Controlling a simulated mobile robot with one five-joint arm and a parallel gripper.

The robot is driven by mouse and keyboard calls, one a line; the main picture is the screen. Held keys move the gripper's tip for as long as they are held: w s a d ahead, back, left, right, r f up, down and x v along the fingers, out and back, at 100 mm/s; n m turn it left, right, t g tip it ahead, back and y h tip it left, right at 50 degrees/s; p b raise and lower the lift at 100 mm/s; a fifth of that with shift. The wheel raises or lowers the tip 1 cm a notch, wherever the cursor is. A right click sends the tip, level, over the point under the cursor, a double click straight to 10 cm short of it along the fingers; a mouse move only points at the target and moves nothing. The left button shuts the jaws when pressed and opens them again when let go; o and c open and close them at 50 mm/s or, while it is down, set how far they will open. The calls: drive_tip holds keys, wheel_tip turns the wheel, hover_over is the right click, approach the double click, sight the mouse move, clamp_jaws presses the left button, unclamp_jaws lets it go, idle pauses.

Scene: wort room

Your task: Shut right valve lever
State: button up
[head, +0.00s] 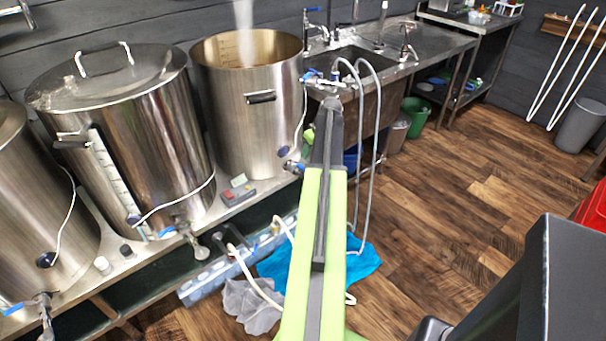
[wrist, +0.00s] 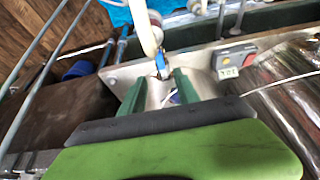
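The right valve lever is a small blue handle (head: 293,167) low on the front of the open right kettle (head: 240,110), just left of my arm in the head view. In the wrist view a blue lever (wrist: 162,66) shows just beyond my fingertips, near the gap between them, beside a pale hose or pipe. My gripper (wrist: 160,77) is open, its two dark green fingers apart with nothing clearly held. I cannot tell whether a finger touches the lever. In the head view my arm hides most of the gripper.
A lidded kettle (head: 135,130) and another kettle at the far left stand on the same bench. A grey and red controller (head: 238,193) sits left of the valve. Grey hoses (head: 372,150) hang from the sink right of my arm. A blue cloth (head: 365,263) lies below.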

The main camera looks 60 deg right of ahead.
sight(302, 168)
drive_tip(key=b+x, duration=0.8)
drive_tip(key=x, duration=0.3)
drive_tip(key=shift+b, duration=0.3)
drive_tip(key=shift+r, duration=0.1)
clamp_jaws()
drive_tip(key=shift+s, duration=0.1)
idle(0.3)
